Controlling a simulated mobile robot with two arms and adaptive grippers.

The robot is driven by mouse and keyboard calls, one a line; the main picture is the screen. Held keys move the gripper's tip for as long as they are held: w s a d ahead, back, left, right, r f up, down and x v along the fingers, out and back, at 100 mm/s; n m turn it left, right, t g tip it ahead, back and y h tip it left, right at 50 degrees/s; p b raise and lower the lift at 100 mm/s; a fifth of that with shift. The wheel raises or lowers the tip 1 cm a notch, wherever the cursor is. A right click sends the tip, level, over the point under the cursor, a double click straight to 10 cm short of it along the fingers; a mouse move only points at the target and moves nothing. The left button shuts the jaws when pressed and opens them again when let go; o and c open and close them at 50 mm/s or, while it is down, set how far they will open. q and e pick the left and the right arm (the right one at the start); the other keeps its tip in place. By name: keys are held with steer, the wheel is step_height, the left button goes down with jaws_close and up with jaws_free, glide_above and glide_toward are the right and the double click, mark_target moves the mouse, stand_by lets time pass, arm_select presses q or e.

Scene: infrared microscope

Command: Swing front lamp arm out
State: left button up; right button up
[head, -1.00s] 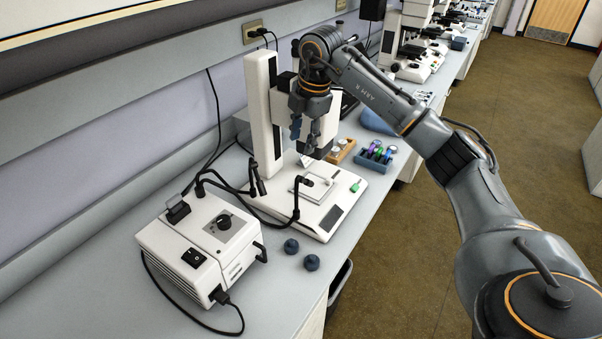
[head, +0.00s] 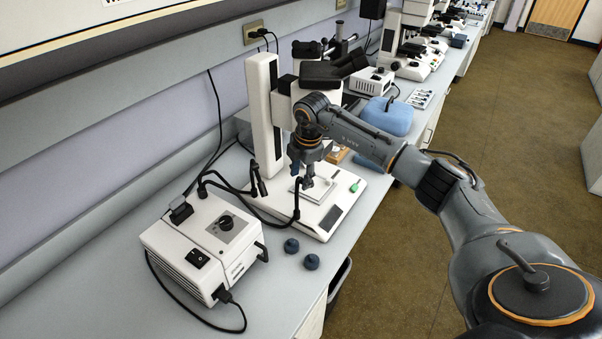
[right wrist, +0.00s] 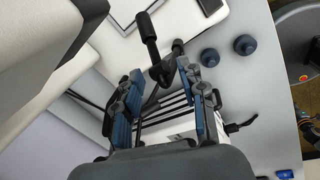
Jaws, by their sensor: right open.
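The rear lamp arm (head: 260,182) stands further left, near the column. My right gripper (head: 301,175) points down over the stage, close to the front arm's top end. In the right wrist view my right gripper (right wrist: 160,70) is open, with blue-padded fingers apart. A black lamp head (right wrist: 148,30) shows just beyond and between the fingertips; contact cannot be told. My left gripper is not in view.
The white light source box (head: 205,247) stands at the front left with its black cable. Two dark blue knobs (head: 291,246) lie on the bench beside the base.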

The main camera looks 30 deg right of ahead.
steer(key=shift+f, duration=0.1)
jaws_close()
